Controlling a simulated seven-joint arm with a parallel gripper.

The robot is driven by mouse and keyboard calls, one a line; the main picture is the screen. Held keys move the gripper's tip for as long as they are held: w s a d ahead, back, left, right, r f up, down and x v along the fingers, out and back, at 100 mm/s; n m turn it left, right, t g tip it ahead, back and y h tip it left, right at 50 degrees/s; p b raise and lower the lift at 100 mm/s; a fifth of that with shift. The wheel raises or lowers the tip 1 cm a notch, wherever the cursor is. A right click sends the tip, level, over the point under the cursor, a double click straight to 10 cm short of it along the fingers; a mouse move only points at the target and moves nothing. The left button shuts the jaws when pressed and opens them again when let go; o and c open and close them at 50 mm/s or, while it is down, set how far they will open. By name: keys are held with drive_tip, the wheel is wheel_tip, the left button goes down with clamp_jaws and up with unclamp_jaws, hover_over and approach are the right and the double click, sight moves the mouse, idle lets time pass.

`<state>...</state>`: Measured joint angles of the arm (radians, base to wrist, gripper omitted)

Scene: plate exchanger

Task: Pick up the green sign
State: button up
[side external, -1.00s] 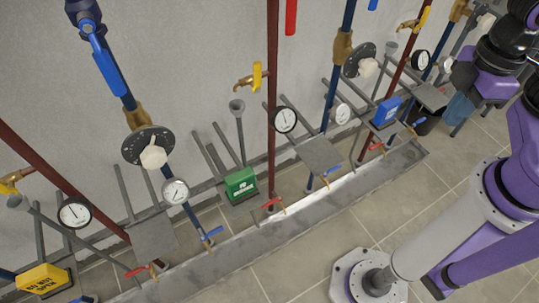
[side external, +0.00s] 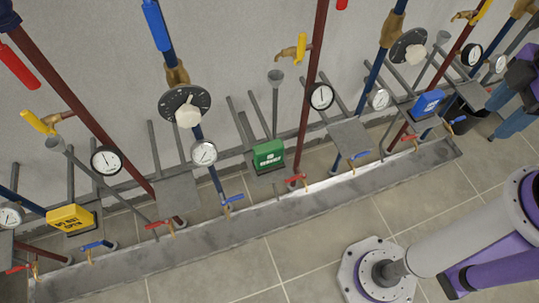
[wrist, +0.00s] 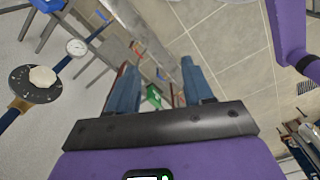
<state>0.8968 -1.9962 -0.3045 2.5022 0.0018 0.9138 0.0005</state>
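The green sign (side external: 268,155) is a small box with white lettering, standing on a grey plate by the wall in the middle of the side view. It also shows in the wrist view (wrist: 153,96), small and partly hidden, in the gap between my fingers. My gripper (side external: 480,120) is at the right edge of the side view, well apart from the sign, with its bluish fingers pointing left. In the wrist view my gripper (wrist: 160,68) has its two fingers spread with nothing held between them.
A blue sign (side external: 428,103) stands right of the green one and a yellow sign (side external: 70,219) stands at the far left. Vertical pipes, gauges, valves and funnels crowd the wall around the green sign. The tiled floor (side external: 330,235) in front of the grey channel is mostly clear.

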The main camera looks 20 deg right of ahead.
drive_tip(key=shift+o, duration=0.7)
drive_tip(key=m, duration=3.1)
hover_over(268, 146)
wheel_tip(268, 146, down, 21)
wheel_tip(268, 146, down, 16)
drive_tip(key=shift+f, duration=0.2)
drive_tip(key=c, duration=1.1)
